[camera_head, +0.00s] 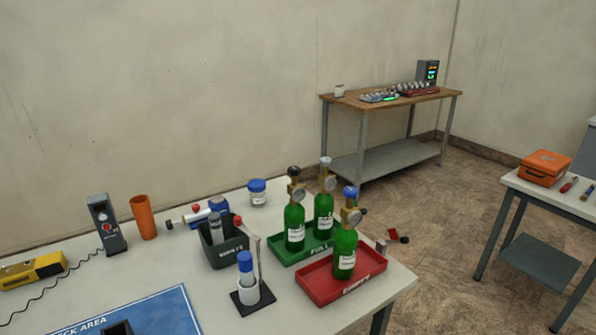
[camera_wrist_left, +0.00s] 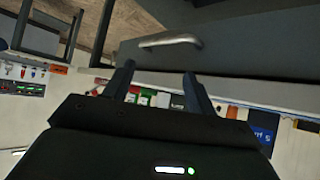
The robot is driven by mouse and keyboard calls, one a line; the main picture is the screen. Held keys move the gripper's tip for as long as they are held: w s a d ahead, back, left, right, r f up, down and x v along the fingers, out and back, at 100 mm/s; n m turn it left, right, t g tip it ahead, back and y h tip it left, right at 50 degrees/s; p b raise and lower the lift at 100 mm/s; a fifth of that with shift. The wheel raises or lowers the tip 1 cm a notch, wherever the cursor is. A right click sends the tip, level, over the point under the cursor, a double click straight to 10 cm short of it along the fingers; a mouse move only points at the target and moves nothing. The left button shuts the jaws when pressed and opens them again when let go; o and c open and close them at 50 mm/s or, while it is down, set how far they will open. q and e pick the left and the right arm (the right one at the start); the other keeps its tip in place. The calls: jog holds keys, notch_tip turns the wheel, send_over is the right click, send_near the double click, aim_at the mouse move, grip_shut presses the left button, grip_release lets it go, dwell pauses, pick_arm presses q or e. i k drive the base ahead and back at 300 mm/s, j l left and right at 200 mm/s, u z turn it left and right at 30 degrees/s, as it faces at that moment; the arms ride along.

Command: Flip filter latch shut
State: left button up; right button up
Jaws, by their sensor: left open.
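A small stand with a black base (camera_head: 253,297) is near the front of the white table in the head view. It holds a clear-white cylinder with a blue top (camera_head: 246,262), likely the filter. A thin pale upright bar (camera_head: 258,257) rises beside it, possibly the latch; it looks raised, but its joint is too small to make out. My left gripper (camera_wrist_left: 158,92) shows in the left wrist view, with its two dark fingers apart and nothing between them. It is not in the head view. My right gripper is in neither view.
Green bottles stand in a green tray (camera_head: 275,256) and a red tray (camera_head: 318,294) right of the stand. A dark bin (camera_head: 222,252) is just behind it. A blue mat (camera_head: 150,315) lies front left. A grey drawer front with handle (camera_wrist_left: 170,41) shows in the wrist view.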

aim_at(237, 220)
jog(key=i+l, duration=0.15)
jog(key=l, duration=0.2)
jog(key=i+l, duration=0.15)
jog(key=l, duration=0.15)
jog(key=i+l, duration=0.15)
jog(key=l, duration=0.2)
jog(key=i+l+u, duration=0.1)
jog(key=l, duration=0.2)
jog(key=i+l, duration=0.15)
jog(key=l, duration=0.2)
